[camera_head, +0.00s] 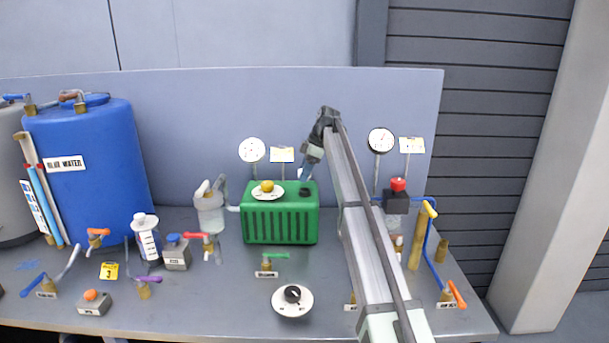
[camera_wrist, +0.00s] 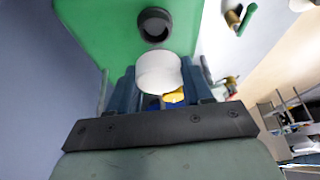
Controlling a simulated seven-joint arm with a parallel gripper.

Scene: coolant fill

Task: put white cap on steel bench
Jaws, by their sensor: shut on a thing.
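The white cap (camera_wrist: 158,70) is between the fingers of my gripper (camera_wrist: 160,82) in the wrist view, and the gripper is shut on it. Beyond the cap is the open dark filler neck (camera_wrist: 155,24) on the green tank (camera_wrist: 95,25). In the head view my gripper (camera_head: 307,171) is above the right part of the green tank (camera_head: 280,222), over the dark neck (camera_head: 305,191). The cap is held apart from the neck. The steel bench (camera_head: 225,295) is the grey surface under everything, with bare patches at front left of centre.
A white dial with a black knob (camera_head: 292,297) stands on the bench before the tank, with a green-handled valve (camera_head: 268,262) behind it. Gauges (camera_head: 252,150) rise behind the tank. A clear jar (camera_head: 210,212) and grey box (camera_head: 177,256) stand left. My arm hides part of the bench right.

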